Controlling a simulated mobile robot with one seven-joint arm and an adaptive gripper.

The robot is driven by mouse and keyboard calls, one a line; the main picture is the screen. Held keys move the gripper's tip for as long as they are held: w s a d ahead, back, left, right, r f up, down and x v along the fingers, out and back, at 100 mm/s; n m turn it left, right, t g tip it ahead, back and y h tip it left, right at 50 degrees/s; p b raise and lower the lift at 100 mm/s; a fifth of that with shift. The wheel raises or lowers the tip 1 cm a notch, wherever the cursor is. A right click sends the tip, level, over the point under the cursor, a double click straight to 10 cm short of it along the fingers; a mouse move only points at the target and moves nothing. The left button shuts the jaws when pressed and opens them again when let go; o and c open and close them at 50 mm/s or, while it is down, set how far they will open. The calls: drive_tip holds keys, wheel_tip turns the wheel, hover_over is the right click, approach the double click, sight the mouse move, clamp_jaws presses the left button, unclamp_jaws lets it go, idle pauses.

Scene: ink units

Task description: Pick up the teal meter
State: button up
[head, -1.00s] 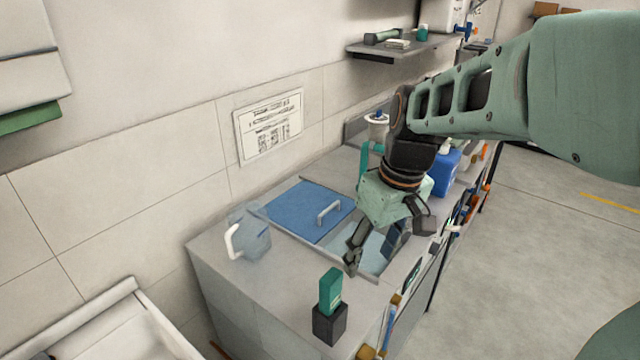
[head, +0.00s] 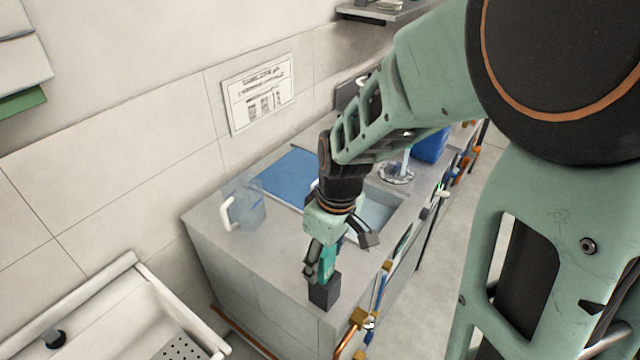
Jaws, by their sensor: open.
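The teal meter (head: 327,263) stands upright in a black holder (head: 324,292) near the front corner of the counter. My gripper (head: 325,268) is open and has come down at the meter, with a dark finger on its left side. The other finger shows up and to the right of the meter. The gripper partly hides the meter's upper part. I cannot tell whether the fingers touch it.
A clear jug (head: 245,207) with a white handle stands on the counter to the left. Behind is a blue cover (head: 290,177) beside a sink basin (head: 376,210). Pipes and valves (head: 358,318) run along the counter's front. A white sink (head: 120,318) is at lower left.

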drive_tip(key=shift+w+a+f, duration=0.1)
drive_tip(key=shift+f, duration=0.65)
drive_tip(key=shift+w+a+f, duration=0.1)
drive_tip(key=shift+f, duration=0.6)
drive_tip(key=c, duration=1.3)
